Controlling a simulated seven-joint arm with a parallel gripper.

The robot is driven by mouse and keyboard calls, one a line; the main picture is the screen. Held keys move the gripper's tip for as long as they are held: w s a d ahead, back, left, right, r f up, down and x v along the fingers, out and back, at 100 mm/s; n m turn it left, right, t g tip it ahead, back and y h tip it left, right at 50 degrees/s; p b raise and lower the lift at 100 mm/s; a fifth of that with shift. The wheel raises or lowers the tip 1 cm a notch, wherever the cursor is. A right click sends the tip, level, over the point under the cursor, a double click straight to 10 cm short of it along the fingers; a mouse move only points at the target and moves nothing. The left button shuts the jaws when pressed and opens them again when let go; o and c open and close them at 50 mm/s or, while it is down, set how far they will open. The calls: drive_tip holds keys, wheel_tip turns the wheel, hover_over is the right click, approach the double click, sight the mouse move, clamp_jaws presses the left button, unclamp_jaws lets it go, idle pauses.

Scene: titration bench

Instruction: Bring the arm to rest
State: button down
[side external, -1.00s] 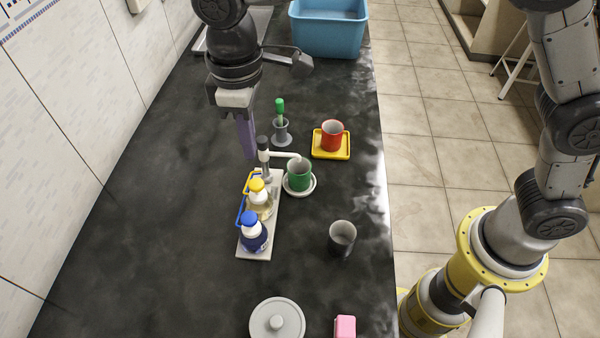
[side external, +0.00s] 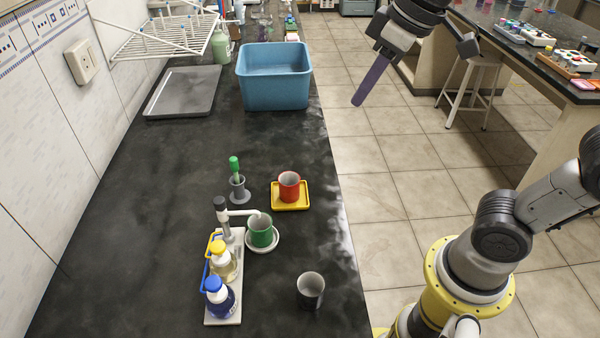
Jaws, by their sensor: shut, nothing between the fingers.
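My gripper (side external: 371,80) is at the upper right in the side external view, with its purple fingers closed together and nothing between them. It hangs tilted over the tiled floor, to the right of the black bench (side external: 120,230) and clear of everything on it. My arm's lower part and yellow base stand at the right; the links between there and the gripper are partly out of the picture.
On the bench stand a blue tub (side external: 273,85), a red cup (side external: 289,187) on a yellow dish, a green cup (side external: 262,232) on a white saucer, a dark cup (side external: 311,292), a green-handled tool (side external: 235,172) in a grey holder and two bottles (side external: 218,290) on a stand. The floor (side external: 385,195) below the gripper is free.

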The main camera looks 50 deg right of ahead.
drive_tip(key=s+d+f+m+t, duration=0.1)
drive_tip(key=s+d+f, duration=0.3)
drive_tip(key=s+f, duration=0.4)
drive_tip(key=shift+s+f+m+h, duration=0.4)
drive_tip(key=shift+s+m, duration=0.5)
drive_tip(key=shift+s, duration=0.15)
drive_tip(key=shift+d, duration=0.1)
